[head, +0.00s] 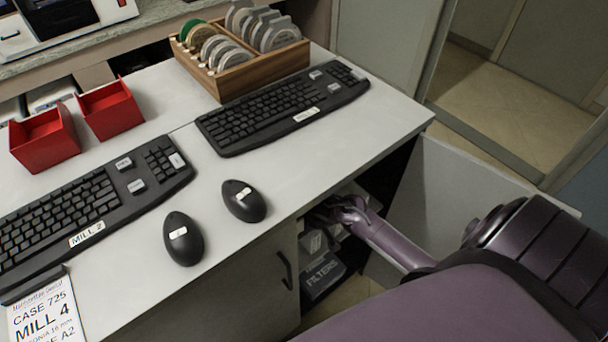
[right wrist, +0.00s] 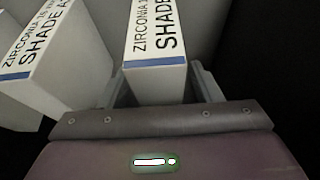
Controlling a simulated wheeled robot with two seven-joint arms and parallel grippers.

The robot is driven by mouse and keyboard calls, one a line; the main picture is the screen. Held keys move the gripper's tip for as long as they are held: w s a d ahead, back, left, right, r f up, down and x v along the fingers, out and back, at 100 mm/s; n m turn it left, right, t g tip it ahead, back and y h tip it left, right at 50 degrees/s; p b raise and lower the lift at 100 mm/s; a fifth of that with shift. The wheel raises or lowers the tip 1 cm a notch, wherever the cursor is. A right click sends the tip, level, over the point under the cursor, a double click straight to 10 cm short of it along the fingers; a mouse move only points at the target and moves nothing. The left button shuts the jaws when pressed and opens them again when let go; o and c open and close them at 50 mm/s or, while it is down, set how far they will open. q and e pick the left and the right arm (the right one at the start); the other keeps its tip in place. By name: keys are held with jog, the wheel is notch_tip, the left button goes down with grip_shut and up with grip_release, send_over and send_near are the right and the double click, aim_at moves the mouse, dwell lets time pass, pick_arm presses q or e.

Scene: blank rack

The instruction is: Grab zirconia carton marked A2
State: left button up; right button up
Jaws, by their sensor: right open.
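In the right wrist view a white carton (right wrist: 157,82) with a blue stripe reads "ZIRCONIA" and "SHADE"; its shade code is cut off by the frame. It stands between the fingers of my right gripper (right wrist: 163,78), which is open around it. A second white carton (right wrist: 58,75) stands to the left, marked "ZIRCONIA 16" and "SHADE A"; the rest of its code is not readable. In the head view my right gripper (head: 335,210) reaches into the open cabinet under the counter, and the cartons cannot be made out there. My left gripper is not in view.
The white counter (head: 370,130) overhangs the cabinet, with an open door (head: 455,190) on the right. A dark box marked "FILTERS" (head: 323,277) lies low inside. A paper slip (head: 45,308) reads "CASE 725", "MILL 4" and "A2". Keyboards, mice and a wooden disc rack (head: 262,75) occupy the counter.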

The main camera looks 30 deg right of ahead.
jog(key=shift+f, duration=0.1)
grip_shut()
dwell(0.5)
